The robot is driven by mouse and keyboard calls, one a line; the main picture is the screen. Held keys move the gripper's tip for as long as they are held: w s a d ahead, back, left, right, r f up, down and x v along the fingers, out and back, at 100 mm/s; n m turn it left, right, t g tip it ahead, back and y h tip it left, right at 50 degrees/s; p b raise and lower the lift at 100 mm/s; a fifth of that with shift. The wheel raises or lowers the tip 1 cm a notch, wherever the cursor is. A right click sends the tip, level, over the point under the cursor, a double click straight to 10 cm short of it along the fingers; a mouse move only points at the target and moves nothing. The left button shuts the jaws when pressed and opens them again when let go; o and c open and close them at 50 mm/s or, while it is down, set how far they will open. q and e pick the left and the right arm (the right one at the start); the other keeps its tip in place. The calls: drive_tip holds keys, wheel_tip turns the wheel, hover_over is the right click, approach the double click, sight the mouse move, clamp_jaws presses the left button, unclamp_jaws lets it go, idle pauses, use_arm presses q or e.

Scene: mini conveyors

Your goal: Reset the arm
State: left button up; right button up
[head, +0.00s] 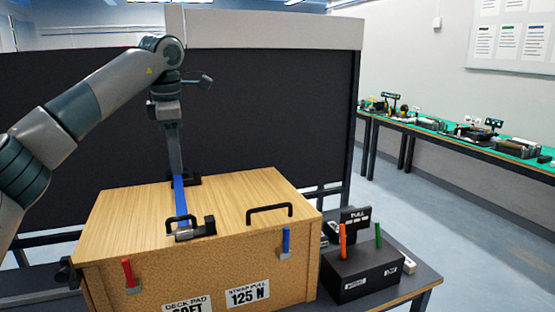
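My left arm reaches in from the left and bends down over the wooden crate (108,232). My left gripper (174,165) points down at the far part of the crate's top, above a blue strap (181,203). It is seen edge-on, so I cannot tell if its fingers are apart or whether they touch the strap. The strap runs across the top to a metal buckle (195,230) at the front edge. My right gripper is not in view.
The crate has black handles, a red lever (128,273) and a blue lever (286,241). Right of it stands a black box (360,275) with orange and green sticks and a PULL display (356,215). A dark partition (270,110) stands behind. A bench with equipment lines the right wall.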

use_arm(q)
drive_tip(key=s+d+f+n+t+h, duration=0.1)
drive_tip(key=d+f+n+h, duration=0.75)
drive_tip(key=d+f, duration=0.85)
drive_tip(key=s+d+f+n+t+h, duration=0.15)
drive_tip(key=d+f+n+h, duration=0.35)
drive_tip(key=d+f+h, duration=0.95)
drive_tip(key=s+a+f+n+t+y, duration=0.4)
drive_tip(key=f+n, duration=0.4)
drive_tip(key=f, duration=0.4)
drive_tip(key=s+a+f+n+t+y, duration=0.2)
drive_tip(key=s+a+f+n+y, duration=0.15)
drive_tip(key=f+n+y, duration=0.6)
drive_tip(key=s+a+f+n+t+y, duration=0.1)
drive_tip(key=s+a+f+n+t, duration=0.4)
drive_tip(key=f, duration=1)
drive_tip(key=s+a+f+n+g+y, duration=0.2)
drive_tip(key=s+f+n+g+y, duration=0.1)
drive_tip(key=s+f, duration=0.8)
drive_tip(key=s+a+f+n+g+y, duration=0.3)
drive_tip(key=s+f+n, duration=0.4)
drive_tip(key=s, duration=1.1)
drive_tip(key=shift+a+f+g, duration=0.2)
drive_tip(key=shift+f+g, duration=0.65)
drive_tip(key=shift+f, duration=1.05)
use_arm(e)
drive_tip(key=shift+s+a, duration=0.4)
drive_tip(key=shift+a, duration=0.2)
